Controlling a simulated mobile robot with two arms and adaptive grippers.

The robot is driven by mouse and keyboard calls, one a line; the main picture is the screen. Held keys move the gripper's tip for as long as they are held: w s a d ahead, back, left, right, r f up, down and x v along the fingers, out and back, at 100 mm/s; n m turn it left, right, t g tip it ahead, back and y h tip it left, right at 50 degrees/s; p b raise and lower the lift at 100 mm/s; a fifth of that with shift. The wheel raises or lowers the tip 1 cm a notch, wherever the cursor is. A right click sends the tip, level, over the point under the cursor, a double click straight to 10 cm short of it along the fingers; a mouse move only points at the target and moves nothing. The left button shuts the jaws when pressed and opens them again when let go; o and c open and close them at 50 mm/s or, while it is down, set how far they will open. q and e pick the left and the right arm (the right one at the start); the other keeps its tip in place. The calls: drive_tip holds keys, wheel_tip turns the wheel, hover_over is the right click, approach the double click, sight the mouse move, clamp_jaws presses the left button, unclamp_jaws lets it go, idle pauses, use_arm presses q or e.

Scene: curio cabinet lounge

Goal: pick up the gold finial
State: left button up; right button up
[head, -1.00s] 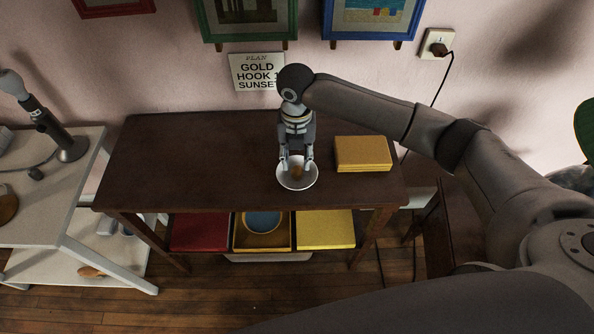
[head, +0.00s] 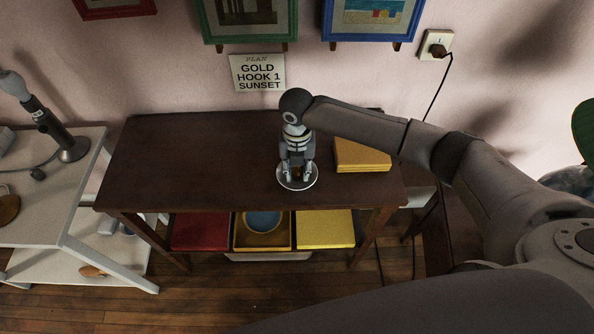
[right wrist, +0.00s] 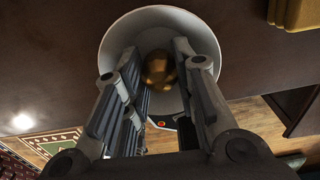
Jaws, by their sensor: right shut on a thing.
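The gold finial (right wrist: 158,70) sits in a white bowl (head: 309,182) on the dark wooden table. In the right wrist view the bowl's rim (right wrist: 112,42) surrounds it, and it lies between the fingers. My right gripper (head: 297,176) points down into the bowl and is shut on the finial; its fingers also show in the right wrist view (right wrist: 160,88). In the head view the fingers hide most of the finial. My left gripper is not in view.
A yellow book-like stack (head: 362,155) lies right of the bowl on the table (head: 190,150). The table's left half is clear. Below are red (head: 200,231) and yellow (head: 325,228) boxes. A white side table (head: 40,212) stands left. A wall sign (head: 258,73) reads "PLAN GOLD HOOK 1 SUNSET".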

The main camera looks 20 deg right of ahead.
drive_tip(key=shift+r, duration=0.1)
drive_tip(key=shift+r, duration=0.6)
drive_tip(key=s+d+r+b, duration=0.1)
drive_tip(key=s+d+r, duration=0.1)
drive_tip(key=s+r, duration=0.9)
drive_tip(key=s, duration=0.2)
drive_tip(key=shift+s+d+r, duration=0.15)
drive_tip(key=shift+s+r, duration=0.2)
drive_tip(key=shift+s, duration=0.05)
drive_tip(key=o, duration=0.4)
clamp_jaws()
